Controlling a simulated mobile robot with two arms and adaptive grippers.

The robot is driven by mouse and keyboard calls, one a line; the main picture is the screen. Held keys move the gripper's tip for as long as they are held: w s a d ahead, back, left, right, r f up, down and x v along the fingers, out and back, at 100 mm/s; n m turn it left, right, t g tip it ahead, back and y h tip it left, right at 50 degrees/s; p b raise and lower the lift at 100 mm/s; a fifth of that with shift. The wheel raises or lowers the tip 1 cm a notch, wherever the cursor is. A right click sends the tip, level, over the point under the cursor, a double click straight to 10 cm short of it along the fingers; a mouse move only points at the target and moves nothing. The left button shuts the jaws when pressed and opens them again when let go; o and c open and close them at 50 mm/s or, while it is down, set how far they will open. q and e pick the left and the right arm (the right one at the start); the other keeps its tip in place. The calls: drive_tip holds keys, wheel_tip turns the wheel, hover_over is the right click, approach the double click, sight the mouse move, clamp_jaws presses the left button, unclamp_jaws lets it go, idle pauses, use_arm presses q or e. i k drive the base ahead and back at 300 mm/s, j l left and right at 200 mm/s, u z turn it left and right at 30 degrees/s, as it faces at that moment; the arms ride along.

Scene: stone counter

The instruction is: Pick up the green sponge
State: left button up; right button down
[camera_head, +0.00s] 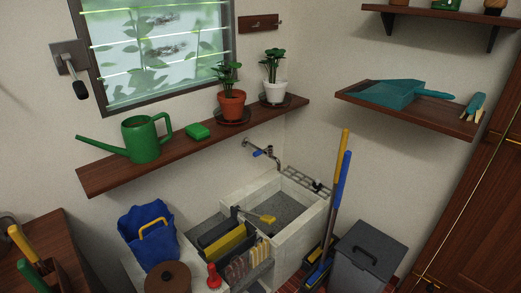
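The green sponge (197,131) is a small bright green block lying on the wooden wall shelf (110,178). It sits just right of the green watering can (140,138) and left of a potted plant. Neither of my grippers shows in the head view.
Plants in an orange pot (231,105) and a white pot (274,92) stand on the same shelf.

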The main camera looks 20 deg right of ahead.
sight(196, 131)
drive_tip(key=i+l+u, duration=0.1)
drive_tip(key=i+l, duration=0.2)
drive_tip(key=i+l+u, duration=0.1)
drive_tip(key=i+l, duration=0.15)
drive_tip(key=l, duration=0.2)
drive_tip(key=i+l+u, duration=0.15)
drive_tip(key=l, duration=0.25)
drive_tip(key=i+l+u, duration=0.1)
drive_tip(key=i+l, duration=0.25)
drive_tip(key=l, duration=0.1)
